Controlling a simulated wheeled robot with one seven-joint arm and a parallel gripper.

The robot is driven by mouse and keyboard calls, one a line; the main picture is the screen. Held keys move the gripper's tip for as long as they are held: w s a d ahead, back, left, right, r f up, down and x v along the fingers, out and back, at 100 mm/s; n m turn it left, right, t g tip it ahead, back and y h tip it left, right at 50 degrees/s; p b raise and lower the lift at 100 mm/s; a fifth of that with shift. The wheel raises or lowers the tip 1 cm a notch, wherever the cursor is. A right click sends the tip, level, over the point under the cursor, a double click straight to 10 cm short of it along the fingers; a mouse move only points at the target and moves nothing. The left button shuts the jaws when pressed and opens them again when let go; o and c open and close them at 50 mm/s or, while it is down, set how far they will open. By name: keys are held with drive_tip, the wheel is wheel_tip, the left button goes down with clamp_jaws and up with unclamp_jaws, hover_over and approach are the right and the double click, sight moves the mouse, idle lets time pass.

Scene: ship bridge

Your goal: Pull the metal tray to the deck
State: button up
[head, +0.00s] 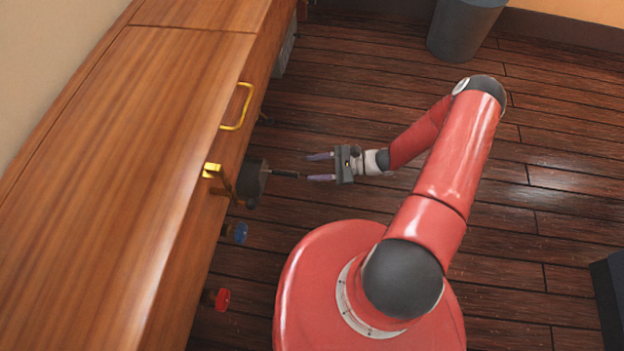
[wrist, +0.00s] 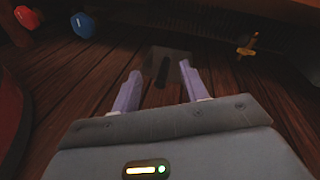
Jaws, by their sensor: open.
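A dark grey pan-like piece with a thin handle, which I take to be the metal tray (head: 253,181), juts out from under the edge of the wooden cabinet. Its handle points right, toward my gripper (head: 311,167). My gripper is open and empty, its two pale purple fingers pointing left, with the handle's end just ahead of the fingertips. In the wrist view, the tray (wrist: 172,57) shows as a dark grey plate with a darker strip ahead of my gripper (wrist: 160,70). The tray's far part is hidden by the cabinet in the head view.
The wooden cabinet (head: 130,120) fills the left, with a yellow handle (head: 238,106) and a brass piece (head: 212,170) on its edge. Blue (head: 236,232) and red (head: 217,299) dumbbell-like things lie below its edge. A grey bin (head: 463,28) stands at the back. The plank deck (head: 350,80) is mostly clear.

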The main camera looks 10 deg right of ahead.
sight(275, 172)
drive_tip(key=f+m+t, duration=0.1)
drive_tip(key=a+f+m+t, duration=0.1)
drive_tip(key=f, duration=0.1)
drive_tip(key=f+m+t, duration=0.1)
drive_tip(key=f, duration=0.1)
drive_tip(key=shift+a+f+m+t+y+b, duration=0.25)
drive_tip(key=shift+m+t+y+b, duration=0.05)
drive_tip(key=shift+m+y, duration=0.1)
drive_tip(key=shift+b+x, duration=0.3)
drive_tip(key=shift+x, duration=3.55)
clamp_jaws()
